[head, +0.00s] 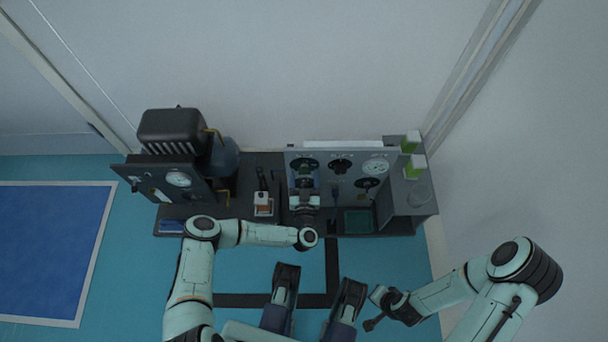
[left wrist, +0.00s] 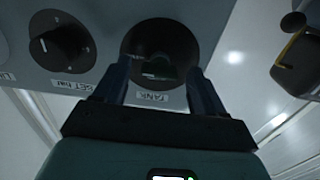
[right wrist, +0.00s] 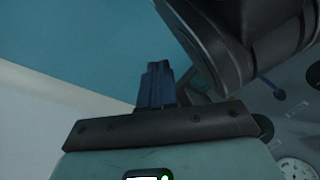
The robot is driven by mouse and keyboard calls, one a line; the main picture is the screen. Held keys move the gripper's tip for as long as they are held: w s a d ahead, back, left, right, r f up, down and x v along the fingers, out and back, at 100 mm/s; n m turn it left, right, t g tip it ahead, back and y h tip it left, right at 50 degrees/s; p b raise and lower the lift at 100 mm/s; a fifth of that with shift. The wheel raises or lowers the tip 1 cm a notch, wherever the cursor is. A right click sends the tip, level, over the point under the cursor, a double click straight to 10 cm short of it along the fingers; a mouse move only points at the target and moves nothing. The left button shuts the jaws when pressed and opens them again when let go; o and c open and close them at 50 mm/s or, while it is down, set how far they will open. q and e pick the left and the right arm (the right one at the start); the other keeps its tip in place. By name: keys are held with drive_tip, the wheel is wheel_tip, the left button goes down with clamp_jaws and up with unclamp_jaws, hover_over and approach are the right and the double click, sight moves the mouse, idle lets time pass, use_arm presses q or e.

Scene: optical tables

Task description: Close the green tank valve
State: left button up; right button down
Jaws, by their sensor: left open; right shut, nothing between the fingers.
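The tank valve is a round dark knob with a dark green grip bar across it (left wrist: 158,68), on the grey panel in the left wrist view, beside a label reading TANK. In the head view its dark disc (head: 304,164) is at the panel's upper left, just beyond my left gripper (head: 305,194). In the left wrist view my left gripper (left wrist: 158,75) is open, its fingers on either side of the green bar; I cannot tell whether they touch it. My right gripper (right wrist: 158,72) is shut and empty, low at the right in the head view (head: 372,322).
A second black knob (left wrist: 62,45), labelled SET bar, sits beside the valve. The panel also holds gauges (head: 376,166). A dark cylinder (head: 224,160) and a black machine (head: 172,130) stand left of it. Green-and-white boxes (head: 412,142) stand at the right. Floor is clear in front.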

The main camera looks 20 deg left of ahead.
use_arm(q)
drive_tip(key=c, duration=1.1)
drive_tip(key=shift+o, duration=0.2)
drive_tip(key=shift+r+n+p, duration=0.25)
drive_tip(key=shift+n+p, duration=0.95)
drive_tip(key=shift+p, duration=0.05)
drive_tip(key=shift+f+n+p, duration=0.15)
drive_tip(key=shift+n+p, duration=0.15)
drive_tip(key=shift+n, duration=1.5)
drive_tip(key=shift+f+n+b, duration=0.1)
drive_tip(key=shift+n+b, duration=0.55)
drive_tip(key=shift+n, duration=5.25)
use_arm(e)
drive_tip(key=shift+t, duration=0.7)
drive_tip(key=shift+w+a+r, duration=0.15)
drive_tip(key=shift+w+r, duration=0.65)
drive_tip(key=shift+w, duration=0.1)
drive_tip(key=shift+w+a+r, duration=0.1)
drive_tip(key=shift+w+r, duration=0.65)
drive_tip(key=shift+w, duration=0.1)
use_arm(q)
drive_tip(key=shift+d, duration=0.1)
